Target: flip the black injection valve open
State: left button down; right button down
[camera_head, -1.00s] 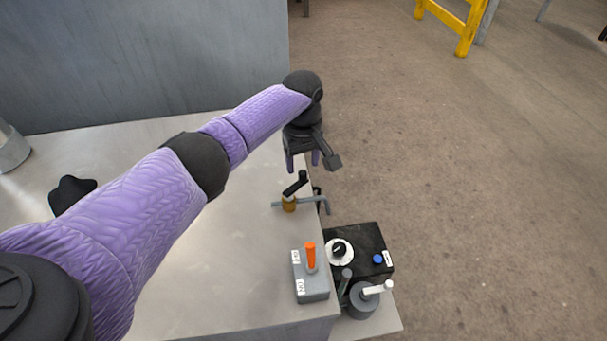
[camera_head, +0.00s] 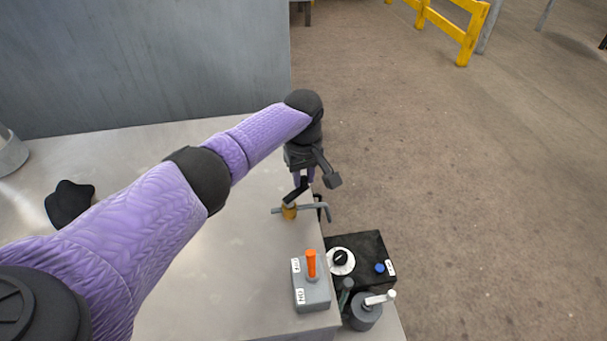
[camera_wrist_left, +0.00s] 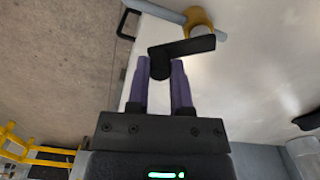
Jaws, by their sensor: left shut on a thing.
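The black injection valve handle (camera_head: 294,193) sits on a brass fitting (camera_head: 290,212) with a grey pipe, near the right edge of the metal table. In the left wrist view the black handle (camera_wrist_left: 190,49) runs sideways across the fingertips, with its knob end between them, and the brass fitting (camera_wrist_left: 197,18) is behind it. My left gripper (camera_head: 304,182) is over the handle from above, its purple fingers (camera_wrist_left: 160,72) shut on the knob end. My right gripper is not in view.
A grey switch box with an orange lever (camera_head: 311,264) stands at the table's front right. Beside it are a black box (camera_head: 362,258) with dial and blue button, and a grey cylinder with a white handle (camera_head: 379,298). A black star-shaped knob (camera_head: 68,203) lies left.

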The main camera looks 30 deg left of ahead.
pick_arm(q)
jog(key=shift+s+d+r+m+p, duration=0.1)
jog(key=shift+d+m+p, duration=0.1)
jog(key=shift+m+p, duration=0.3)
jog(key=shift+s+d+m+p, duration=0.15)
jog(key=shift+d+m+p, duration=0.2)
jog(key=shift+m+p, duration=0.55)
jog(key=shift+s+d+m+p, duration=0.15)
jog(key=shift+m+p, duration=0.2)
jog(key=shift+m, duration=0.45)
jog(key=shift+s+d+m+p, duration=0.25)
jog(key=shift+m+p, duration=0.3)
jog(key=shift+m, duration=0.25)
jog(key=shift+s+d+m, duration=0.1)
jog(key=shift+m, duration=0.4)
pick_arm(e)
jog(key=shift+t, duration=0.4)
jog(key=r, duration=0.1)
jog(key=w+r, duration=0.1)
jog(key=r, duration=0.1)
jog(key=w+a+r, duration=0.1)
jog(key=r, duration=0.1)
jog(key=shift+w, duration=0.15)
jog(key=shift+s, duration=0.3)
